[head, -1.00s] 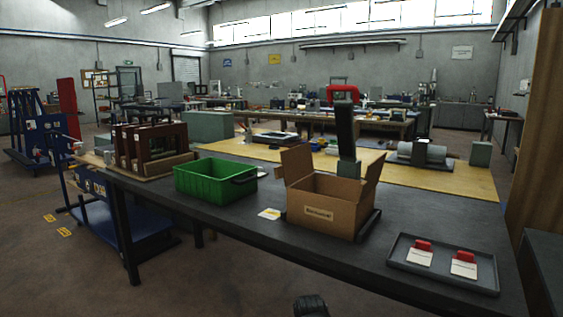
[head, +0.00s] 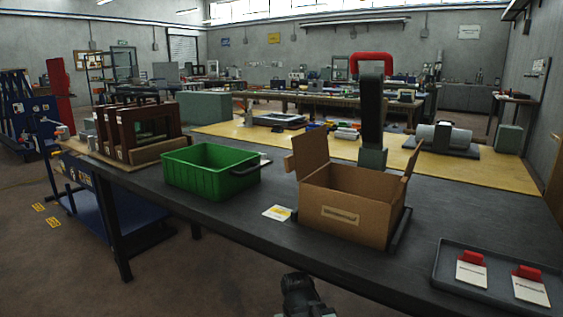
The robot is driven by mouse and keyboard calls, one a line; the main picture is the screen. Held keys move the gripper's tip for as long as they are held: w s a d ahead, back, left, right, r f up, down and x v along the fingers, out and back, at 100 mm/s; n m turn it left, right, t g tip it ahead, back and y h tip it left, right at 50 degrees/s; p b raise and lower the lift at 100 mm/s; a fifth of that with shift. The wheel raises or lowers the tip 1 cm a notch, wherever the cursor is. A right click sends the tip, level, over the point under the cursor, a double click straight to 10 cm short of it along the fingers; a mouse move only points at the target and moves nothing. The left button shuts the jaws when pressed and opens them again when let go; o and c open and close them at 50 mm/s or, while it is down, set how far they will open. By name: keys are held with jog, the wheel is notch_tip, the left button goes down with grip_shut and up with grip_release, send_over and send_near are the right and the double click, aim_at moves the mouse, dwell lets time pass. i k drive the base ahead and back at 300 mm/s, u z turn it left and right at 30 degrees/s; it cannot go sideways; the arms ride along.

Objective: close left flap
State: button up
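An open cardboard box (head: 340,222) with a label on its front stands near the front edge of the dark table (head: 240,210). Its left flap (head: 309,151) stands up, leaning slightly outward. Its right flap (head: 411,158) also stands up and tilts outward. The inside of the box is mostly hidden by its front wall. My gripper (head: 299,288) shows only as a dark shape at the bottom edge, in front of and below the table edge, well apart from the box. Its fingers cannot be made out.
A green bin (head: 205,172) stands left of the box, with a small card (head: 277,212) between them. A tray (head: 500,262) with two red-topped cards lies at the right. A dark upright post (head: 370,115) rises behind the box. Brown frames (head: 130,130) stand at the left.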

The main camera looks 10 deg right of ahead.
aim_at(311, 152)
jog(key=u, duration=0.05)
jog(key=i, duration=0.2)
jog(key=z, duration=0.1)
jog(key=k, duration=0.5)
jog(key=u, duration=1.05)
jog(key=i, duration=0.8)
jog(key=u, duration=0.95)
